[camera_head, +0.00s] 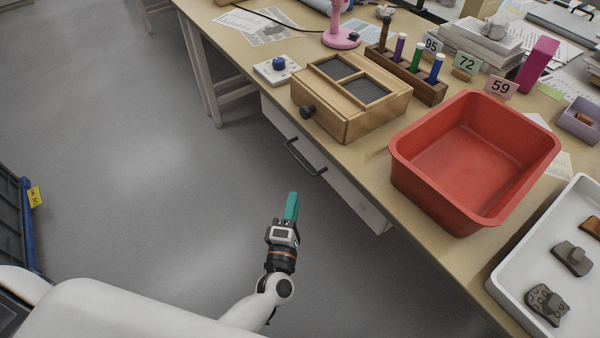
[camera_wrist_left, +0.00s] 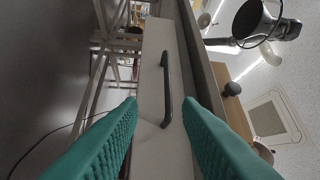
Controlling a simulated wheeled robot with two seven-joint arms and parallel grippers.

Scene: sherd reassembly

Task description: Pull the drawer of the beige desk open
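The beige desk (camera_head: 262,72) runs along the right side of the head view. Its pale drawer (camera_head: 345,196) sits under the top and looks shut, with a dark bar handle (camera_head: 300,160) on its front. My left gripper (camera_head: 292,197), with teal fingers, is in front of the drawer, below the handle in the picture and apart from it. In the left wrist view the two teal fingers (camera_wrist_left: 160,108) are spread and empty. The handle (camera_wrist_left: 167,88) shows ahead between them, in line with the gap. My right gripper is in neither view.
On the desk stand a wooden box with a dark knob (camera_head: 350,98), a red bin (camera_head: 470,155), a white tray with sherds (camera_head: 515,290) and a rack of coloured tubes (camera_head: 407,75). The grey floor before the drawer is clear. A blue-edged crate (camera_head: 20,225) stands at far left.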

